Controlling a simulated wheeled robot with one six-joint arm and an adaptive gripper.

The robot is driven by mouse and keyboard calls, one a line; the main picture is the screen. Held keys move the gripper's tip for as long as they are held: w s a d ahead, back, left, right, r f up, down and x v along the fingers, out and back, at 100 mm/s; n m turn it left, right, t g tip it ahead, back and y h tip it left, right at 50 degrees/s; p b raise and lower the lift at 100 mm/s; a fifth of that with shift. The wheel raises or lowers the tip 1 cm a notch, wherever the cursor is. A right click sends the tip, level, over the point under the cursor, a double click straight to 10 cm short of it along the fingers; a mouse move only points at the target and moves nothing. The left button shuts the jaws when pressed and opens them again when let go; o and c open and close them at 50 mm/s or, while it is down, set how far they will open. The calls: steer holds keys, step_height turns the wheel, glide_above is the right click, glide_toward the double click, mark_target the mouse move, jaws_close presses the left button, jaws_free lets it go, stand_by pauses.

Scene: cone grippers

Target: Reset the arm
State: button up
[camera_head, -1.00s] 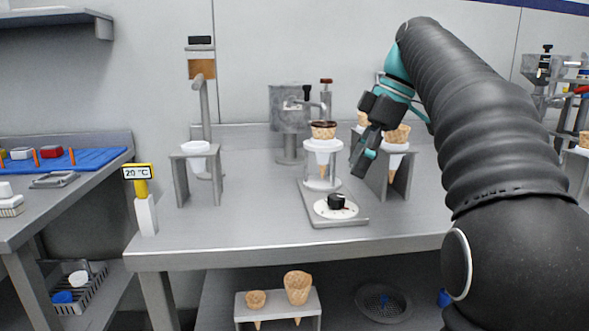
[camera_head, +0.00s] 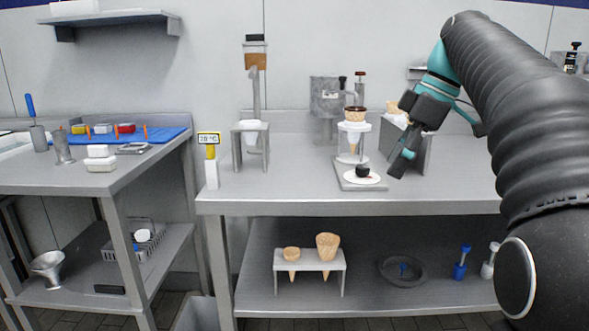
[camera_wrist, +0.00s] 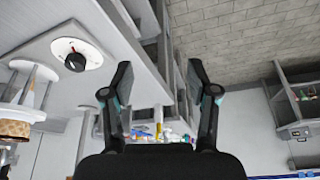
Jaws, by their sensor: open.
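My gripper (camera_head: 399,160) hangs in front of the right part of the steel table (camera_head: 290,205), pointing down and left. In the wrist view my gripper (camera_wrist: 158,75) shows both fingers spread apart with nothing between them. The scale's dial also shows in the wrist view (camera_wrist: 95,55). Another cone (camera_head: 393,108) is partly hidden behind my gripper.
The lower shelf holds a rack with two cones (camera_head: 310,258) and a round drain-like dish (camera_head: 401,270). A second table (camera_head: 120,182) stands left.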

steer(key=s+a+f+m+t+h, duration=0.1)
steer(key=s+f+m+t+h, duration=0.1)
steer(key=s+f+m, duration=0.5)
steer(key=s+a+f+m+t+h, duration=0.1)
steer(key=s+f+m, duration=0.6)
steer(key=s+f, duration=0.8)
step_height(320, 180, down, 4)
steer(key=shift+a+r+m+t+h, duration=0.15)
steer(key=shift+a+m+t+h, duration=0.15)
steer(key=shift+t+h, duration=0.35)
